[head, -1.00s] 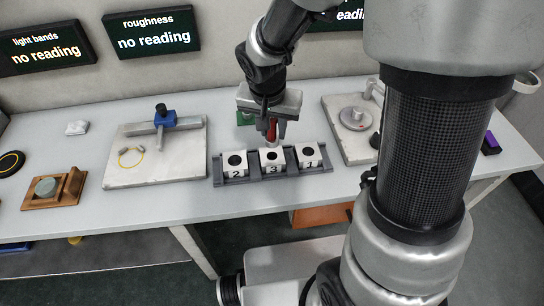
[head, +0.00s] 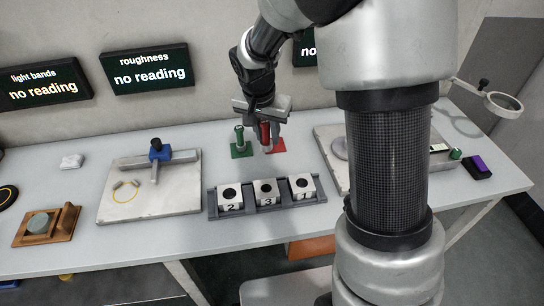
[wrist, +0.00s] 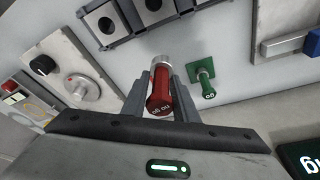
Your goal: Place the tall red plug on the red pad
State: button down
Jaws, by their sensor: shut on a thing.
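My gripper (head: 268,143) is shut on the tall red plug (head: 265,131), holding it upright behind the block rack. In the head view the plug is in front of the left part of the red pad (head: 280,146), which my fingers partly cover. I cannot tell whether the plug's lower end touches anything. The wrist view shows the red plug (wrist: 160,92) between the two fingers, with lettering on its end and a grey metal part at its far end. The red pad is hidden in the wrist view.
A green plug (head: 239,138) stands on a green pad (head: 248,153) close left of my gripper. A grey rack (head: 212,208) with blocks numbered 2, 3 and 1 lies in front. A stone plate (head: 105,212) is at left, another plate (head: 327,152) at right. Screens hang on the wall behind.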

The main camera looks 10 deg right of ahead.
jog(key=w+d+f+m, duration=0.1)
jog(key=w+d+m, duration=0.3)
jog(key=w, duration=0.8)
jog(key=shift+n+h, duration=0.4)
jog(key=shift+n, duration=0.2)
jog(key=x, duration=0.2)
jog(key=s+b+x, duration=0.1)
jog(key=x, duration=0.2)
jog(key=shift+a+f, duration=0.1)
jog(key=shift+f, duration=2.45)
jog(key=shift+f+b, duration=0.2)
jog(key=shift+b, duration=0.25)
jog(key=c, duration=1.4)
grip_release()
